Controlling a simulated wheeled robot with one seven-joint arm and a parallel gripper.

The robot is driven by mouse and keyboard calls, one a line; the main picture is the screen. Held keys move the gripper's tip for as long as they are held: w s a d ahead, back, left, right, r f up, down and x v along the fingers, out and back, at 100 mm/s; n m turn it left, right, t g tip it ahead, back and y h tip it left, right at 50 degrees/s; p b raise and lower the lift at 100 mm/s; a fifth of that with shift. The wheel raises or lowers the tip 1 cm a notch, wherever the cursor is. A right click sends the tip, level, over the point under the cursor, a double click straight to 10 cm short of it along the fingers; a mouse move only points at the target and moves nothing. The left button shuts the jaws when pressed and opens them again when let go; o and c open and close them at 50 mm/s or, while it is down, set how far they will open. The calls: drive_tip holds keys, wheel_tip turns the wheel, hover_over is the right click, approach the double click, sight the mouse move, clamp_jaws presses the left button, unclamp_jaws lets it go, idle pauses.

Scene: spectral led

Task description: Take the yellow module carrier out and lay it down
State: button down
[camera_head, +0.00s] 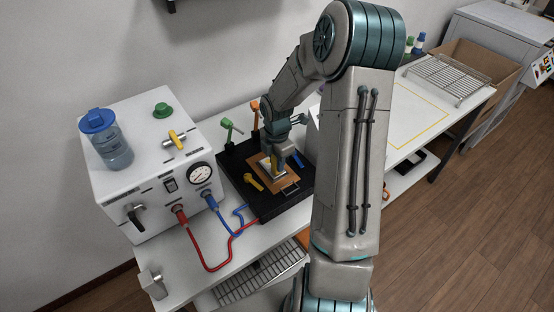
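A flat orange-yellow plate (290,184), which looks like the module carrier, lies in the black fixture (238,170) on the bench. A small pale block (266,168) shows on the plate's left part. My gripper (277,172) points down right over the plate and its tips look close to it. My wrist and the small size hide whether the fingers are open or shut, and whether they touch the carrier. A yellow lever (254,183) lies at the fixture's front left. Green (227,126) and orange (255,108) handles stand upright at its back.
A white box (150,165) with a gauge, knobs and a blue-capped bottle (107,140) stands left. Red (205,262) and blue (225,215) hoses run toward the fixture. At right, a yellow outline marks clear white tabletop (408,120); a wire rack (450,78) stands beyond.

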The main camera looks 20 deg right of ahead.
drive_tip(key=c, duration=1.9)
unclamp_jaws()
clamp_jaws()
drive_tip(key=shift+r, duration=0.1)
drive_tip(key=shift+r, duration=0.1)
drive_tip(key=shift+r+p, duration=1.35)
drive_tip(key=shift+p, duration=0.2)
drive_tip(key=shift+r+p, duration=0.25)
drive_tip(key=shift+p, duration=0.05)
